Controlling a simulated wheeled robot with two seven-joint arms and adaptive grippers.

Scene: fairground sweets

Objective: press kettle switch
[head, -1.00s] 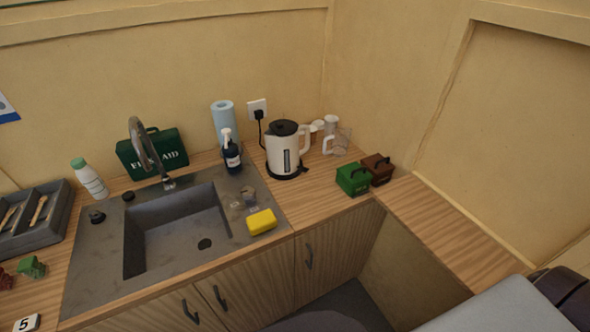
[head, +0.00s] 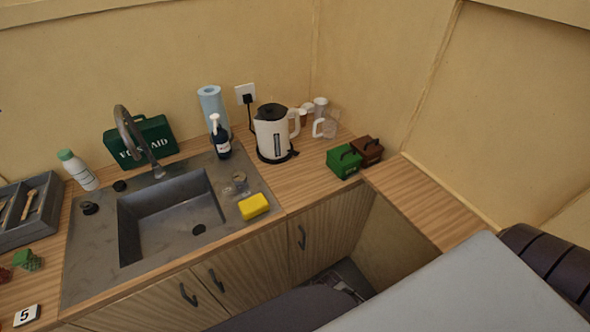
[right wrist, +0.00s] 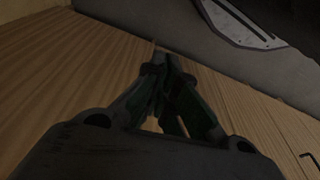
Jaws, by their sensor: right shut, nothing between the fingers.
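The white kettle (head: 270,138) with a black lid stands upright on its black base on the wooden counter, to the right of the sink. Its handle is on its right side, and a small dark part (head: 293,153) shows low beneath the handle. I cannot make out the switch clearly. My right gripper (right wrist: 168,62) shows in the right wrist view, shut and empty, in front of wooden panels. No gripper shows in the head view; my grey arm link fills the lower right there. My left gripper is not in view.
A blue paper roll (head: 212,108) and a dark soap bottle (head: 220,138) stand left of the kettle. A clear jug (head: 328,124) stands behind right. Green (head: 344,161) and brown (head: 368,150) boxes sit at right. A yellow sponge (head: 254,206) lies by the sink (head: 180,214).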

